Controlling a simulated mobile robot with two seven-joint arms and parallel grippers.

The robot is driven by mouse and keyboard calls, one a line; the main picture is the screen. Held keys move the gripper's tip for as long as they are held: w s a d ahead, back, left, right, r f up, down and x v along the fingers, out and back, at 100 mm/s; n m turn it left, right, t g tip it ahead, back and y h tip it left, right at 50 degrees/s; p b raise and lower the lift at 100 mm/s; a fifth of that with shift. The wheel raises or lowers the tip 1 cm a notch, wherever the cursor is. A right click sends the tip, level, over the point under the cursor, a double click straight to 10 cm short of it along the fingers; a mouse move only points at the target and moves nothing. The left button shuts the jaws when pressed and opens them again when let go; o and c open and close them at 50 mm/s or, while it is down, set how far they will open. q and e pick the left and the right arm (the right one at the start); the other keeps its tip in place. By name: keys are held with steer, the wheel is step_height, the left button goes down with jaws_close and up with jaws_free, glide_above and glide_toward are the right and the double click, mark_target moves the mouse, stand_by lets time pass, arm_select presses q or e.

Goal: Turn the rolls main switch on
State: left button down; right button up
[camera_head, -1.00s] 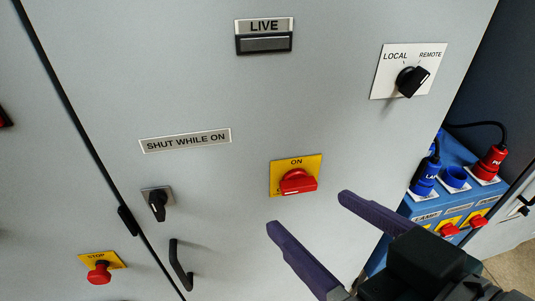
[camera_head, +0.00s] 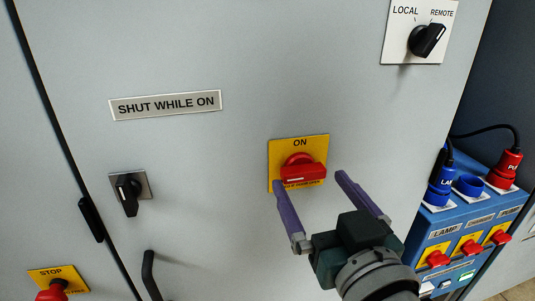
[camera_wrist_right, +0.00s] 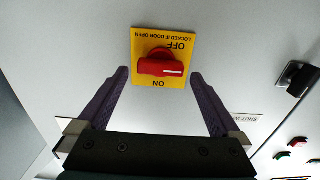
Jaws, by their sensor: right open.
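The rolls main switch is a red rotary handle (camera_head: 303,174) on a yellow plate (camera_head: 318,145) on the grey cabinet door. Its handle lies roughly crosswise, between the ON and OFF labels. My right gripper (camera_head: 310,180) is open just in front of and below the switch, one finger to each side. In the right wrist view, which shows the plate upside down, the red handle (camera_wrist_right: 158,67) sits between the open fingertips (camera_wrist_right: 160,75), with gaps on both sides. It is not gripped. The left gripper is out of view.
A black LOCAL/REMOTE selector (camera_head: 428,40) is at upper right. A black key-like knob (camera_head: 128,194), a door handle (camera_head: 149,275) and a red STOP button (camera_head: 52,290) are at left. A blue socket box (camera_head: 450,225) stands at right.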

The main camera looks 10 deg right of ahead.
steer(key=shift+w, duration=1.05)
steer(key=shift+c, duration=0.2)
steer(key=c, duration=1.2)
